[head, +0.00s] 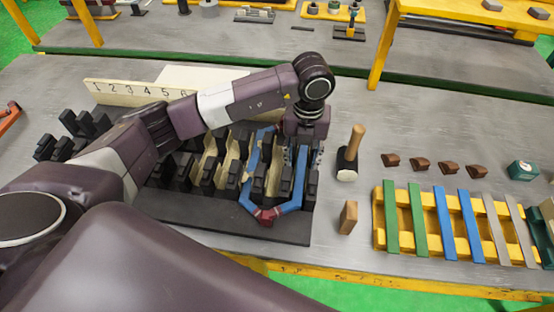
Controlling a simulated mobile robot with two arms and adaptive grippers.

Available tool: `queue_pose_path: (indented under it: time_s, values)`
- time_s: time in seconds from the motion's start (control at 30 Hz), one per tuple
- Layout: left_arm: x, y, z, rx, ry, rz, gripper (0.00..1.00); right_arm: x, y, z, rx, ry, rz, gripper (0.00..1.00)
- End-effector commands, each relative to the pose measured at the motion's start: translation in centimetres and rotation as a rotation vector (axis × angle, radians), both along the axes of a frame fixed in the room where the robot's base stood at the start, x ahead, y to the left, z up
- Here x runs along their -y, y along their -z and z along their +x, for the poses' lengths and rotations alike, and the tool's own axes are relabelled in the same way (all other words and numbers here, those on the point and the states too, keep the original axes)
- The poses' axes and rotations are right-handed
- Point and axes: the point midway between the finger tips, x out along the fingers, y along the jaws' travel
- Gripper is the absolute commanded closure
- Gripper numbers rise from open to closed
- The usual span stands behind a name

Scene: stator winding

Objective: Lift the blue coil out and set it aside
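The blue coil (247,187) is a long six-sided ring with a dark red patch at its near end. It sits around posts at the right part of the black stator block (225,217). My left gripper (303,152) points down over the far right part of the block, close to the coil's right side. Its fingertips are partly hidden among the posts, so I cannot tell whether they are open or touching the coil. The coil's far end is partly hidden by my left arm. My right gripper is not in view.
A mallet (349,162) and a wooden block (348,217) stand just right of the stator block. Several brown wedges (420,164) and a yellow rack (379,218) with coloured strips lie farther right. A numbered board (110,90) stands behind. Bare grey table (405,125) lies at the back right.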

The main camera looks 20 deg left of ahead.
Motion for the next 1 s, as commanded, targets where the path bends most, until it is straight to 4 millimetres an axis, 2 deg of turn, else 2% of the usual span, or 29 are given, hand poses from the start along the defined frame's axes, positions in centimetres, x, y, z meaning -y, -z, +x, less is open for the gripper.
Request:
queue_pose_path:
  time_s: [0.1, 0.33, 0.7, 1.0]
  values:
    - [-0.02, 0.93, -0.01, 0.0, 0.0, 0.0, 0.62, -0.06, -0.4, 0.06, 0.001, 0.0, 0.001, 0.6]
    - [-0.01, 1.14, 0.02, 0.001, 0.001, 0.0, 0.62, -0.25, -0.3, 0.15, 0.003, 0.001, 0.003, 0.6]
    - [0.0, 1.1, 0.03, 0.001, 0.001, 0.0, 1.0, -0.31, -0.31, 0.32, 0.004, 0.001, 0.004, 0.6]
    - [-0.01, 1.07, 0.03, 0.001, 0.001, 0.0, 1.0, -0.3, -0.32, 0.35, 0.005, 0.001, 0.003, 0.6]
